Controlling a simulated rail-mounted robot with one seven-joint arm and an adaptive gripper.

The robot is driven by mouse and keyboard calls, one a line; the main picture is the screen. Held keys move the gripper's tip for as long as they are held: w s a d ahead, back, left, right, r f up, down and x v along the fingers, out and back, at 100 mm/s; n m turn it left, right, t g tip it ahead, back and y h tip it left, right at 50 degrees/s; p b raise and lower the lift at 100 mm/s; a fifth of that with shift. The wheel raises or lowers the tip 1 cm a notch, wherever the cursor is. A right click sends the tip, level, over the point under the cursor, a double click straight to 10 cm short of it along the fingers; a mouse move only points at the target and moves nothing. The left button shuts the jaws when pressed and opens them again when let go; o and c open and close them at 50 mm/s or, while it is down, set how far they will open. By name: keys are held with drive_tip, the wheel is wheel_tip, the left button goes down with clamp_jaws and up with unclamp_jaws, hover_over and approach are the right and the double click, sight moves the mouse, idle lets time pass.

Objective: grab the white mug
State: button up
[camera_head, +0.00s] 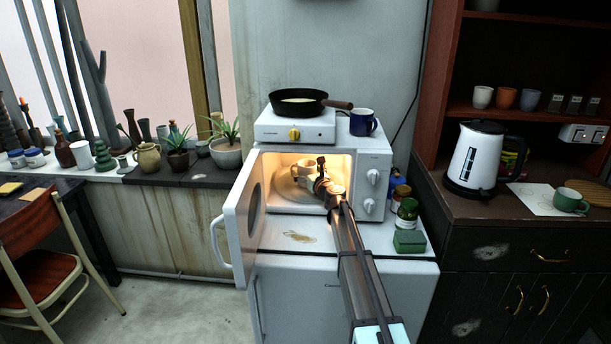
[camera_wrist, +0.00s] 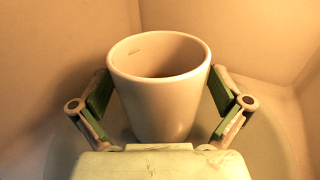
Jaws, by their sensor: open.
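The white mug (camera_head: 303,170) stands upright inside the lit microwave (camera_head: 375,165), whose door (camera_head: 236,225) hangs open to the left. In the wrist view the mug (camera_wrist: 160,105) looks empty and stands on the round turntable (camera_wrist: 270,150). My gripper (camera_head: 322,170) reaches into the microwave at the mug. In the wrist view my gripper (camera_wrist: 160,100) is open, with one green-padded finger on each side of the mug. A small gap seems to show at the right finger; I cannot tell whether the left pad touches. My gripper hides part of the mug in the head view.
The microwave stands on a white fridge (camera_head: 330,300). A hot plate (camera_head: 294,127) with a black pan (camera_head: 298,103) and a blue mug (camera_head: 362,122) are on top. Bottles (camera_head: 407,212) and a green box (camera_head: 409,241) stand at the right. Microwave walls are close around my gripper.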

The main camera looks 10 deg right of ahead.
drive_tip(key=c, duration=1.5)
drive_tip(key=shift+r, duration=0.15)
drive_tip(key=shift+r, duration=0.55)
drive_tip(key=shift+s+r, duration=0.15)
drive_tip(key=shift+s, duration=0.05)
drive_tip(key=s+b, duration=0.1)
drive_tip(key=s, duration=1.6)
drive_tip(key=shift+s+a, duration=0.3)
